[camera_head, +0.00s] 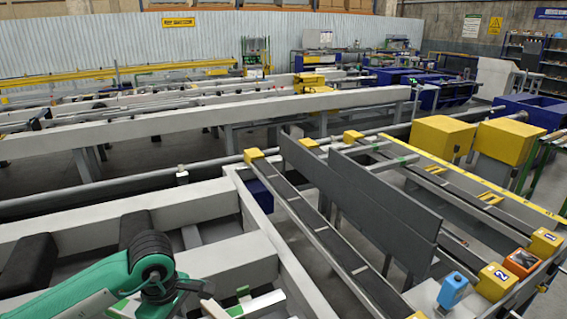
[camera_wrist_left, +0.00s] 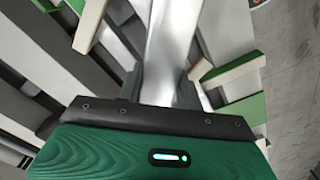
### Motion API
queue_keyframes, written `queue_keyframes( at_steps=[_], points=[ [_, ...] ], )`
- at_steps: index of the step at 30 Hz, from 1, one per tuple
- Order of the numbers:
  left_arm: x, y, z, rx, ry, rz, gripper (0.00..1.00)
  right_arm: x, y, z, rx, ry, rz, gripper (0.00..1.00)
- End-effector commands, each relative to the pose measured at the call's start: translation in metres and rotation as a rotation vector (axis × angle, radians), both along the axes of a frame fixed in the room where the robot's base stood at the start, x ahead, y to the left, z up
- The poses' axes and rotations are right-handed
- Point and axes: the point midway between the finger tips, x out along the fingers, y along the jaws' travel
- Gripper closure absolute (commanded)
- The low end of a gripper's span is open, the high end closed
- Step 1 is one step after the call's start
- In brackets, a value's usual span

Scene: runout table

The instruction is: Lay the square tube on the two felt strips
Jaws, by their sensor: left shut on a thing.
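My left gripper (camera_wrist_left: 160,88) is shut on a shiny silver-grey square tube (camera_wrist_left: 174,35), which runs away between the fingers towards the top of the left wrist view. In the head view my left gripper (camera_head: 190,289) is at the lower left, low over the pale frame; the tube cannot be told apart clearly there. Green-faced pale bars, which look like the felt strips, lie right of the tube in the wrist view, one farther (camera_wrist_left: 236,70) and one nearer (camera_wrist_left: 242,112). Whether the tube touches them cannot be told. My right gripper is not in view.
Pale machine beams (camera_head: 180,248) surround my left arm. Dark upright plates (camera_head: 360,195) and yellow-capped rails stand to the right. A blue box (camera_head: 453,290) and numbered yellow blocks (camera_head: 496,281) sit at lower right.

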Motion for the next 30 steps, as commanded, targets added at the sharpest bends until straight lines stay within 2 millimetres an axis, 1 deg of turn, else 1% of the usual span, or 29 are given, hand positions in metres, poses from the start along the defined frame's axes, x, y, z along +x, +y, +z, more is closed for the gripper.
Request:
queue_keyframes(
  at_steps=[3,18,24,30],
  points=[
    [-0.003,-0.002,-0.003,-0.001,0.0,-0.178,1.0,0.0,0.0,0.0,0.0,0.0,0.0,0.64],
    [-0.014,-0.008,-0.02,-0.003,0.003,-0.936,1.0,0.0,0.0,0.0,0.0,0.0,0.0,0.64],
    [-0.018,-0.01,-0.025,-0.004,0.005,-1.161,1.0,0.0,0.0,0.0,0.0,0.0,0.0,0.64],
    [-0.02,-0.011,-0.027,-0.005,0.005,-1.27,1.0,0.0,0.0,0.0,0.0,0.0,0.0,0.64]
  ],
)
